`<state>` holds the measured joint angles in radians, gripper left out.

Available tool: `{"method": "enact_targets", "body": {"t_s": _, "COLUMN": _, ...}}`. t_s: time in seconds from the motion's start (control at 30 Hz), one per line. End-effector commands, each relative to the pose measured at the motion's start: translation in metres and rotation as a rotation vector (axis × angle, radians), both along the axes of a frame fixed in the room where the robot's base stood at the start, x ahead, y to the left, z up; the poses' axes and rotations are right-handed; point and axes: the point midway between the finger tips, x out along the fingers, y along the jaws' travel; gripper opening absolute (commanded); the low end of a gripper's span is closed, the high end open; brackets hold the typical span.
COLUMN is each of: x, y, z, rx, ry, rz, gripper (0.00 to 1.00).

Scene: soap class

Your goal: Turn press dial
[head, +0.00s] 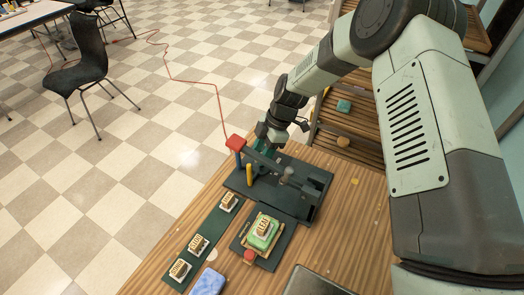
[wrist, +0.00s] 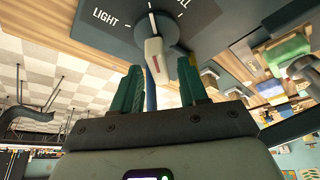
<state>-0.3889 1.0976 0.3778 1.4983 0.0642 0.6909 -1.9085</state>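The press dial (wrist: 154,48) fills the top of the wrist view. It is a pale knob with a red line, on a round dark base against a dark panel. The panel reads "LIGHT" to the left, with a partly cut-off word ending in "LL" to the right. My gripper (wrist: 160,68) is open, its two green fingers apart, with the knob's end between and just beyond their tips. I cannot tell whether either finger touches it. In the head view my gripper (head: 268,134) is at the back of the dark press (head: 312,192), and the dial is hidden there.
A green soap labelled "LEAF" (head: 264,229) sits in front of the press. Several labelled stamps line a green strip (head: 210,233). A blue bar (head: 208,283) lies at the front.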

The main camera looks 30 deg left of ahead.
Motion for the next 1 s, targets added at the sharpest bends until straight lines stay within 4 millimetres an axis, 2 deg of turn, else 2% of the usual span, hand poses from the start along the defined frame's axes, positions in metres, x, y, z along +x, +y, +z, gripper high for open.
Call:
{"method": "enact_targets", "body": {"t_s": 0.27, "x": 0.000, "y": 0.000, "z": 0.000, "rx": 0.001, "ry": 0.001, "rz": 0.000, "gripper": 0.45}}
{"method": "enact_targets", "body": {"t_s": 0.37, "x": 0.002, "y": -0.002, "z": 0.006, "rx": 0.000, "ry": 0.000, "rz": -0.001, "gripper": 0.45}}
{"method": "enact_targets", "body": {"t_s": 0.47, "x": 0.007, "y": -0.005, "z": 0.019, "rx": 0.003, "ry": -0.002, "rz": -0.002, "gripper": 0.45}}
{"method": "enact_targets", "body": {"t_s": 0.8, "x": 0.026, "y": -0.021, "z": 0.080, "rx": 0.002, "ry": -0.002, "rz": -0.002, "gripper": 0.45}}
{"method": "enact_targets", "body": {"t_s": 1.0, "x": 0.031, "y": -0.026, "z": 0.097, "rx": 0.001, "ry": -0.001, "rz": 0.000, "gripper": 0.45}}
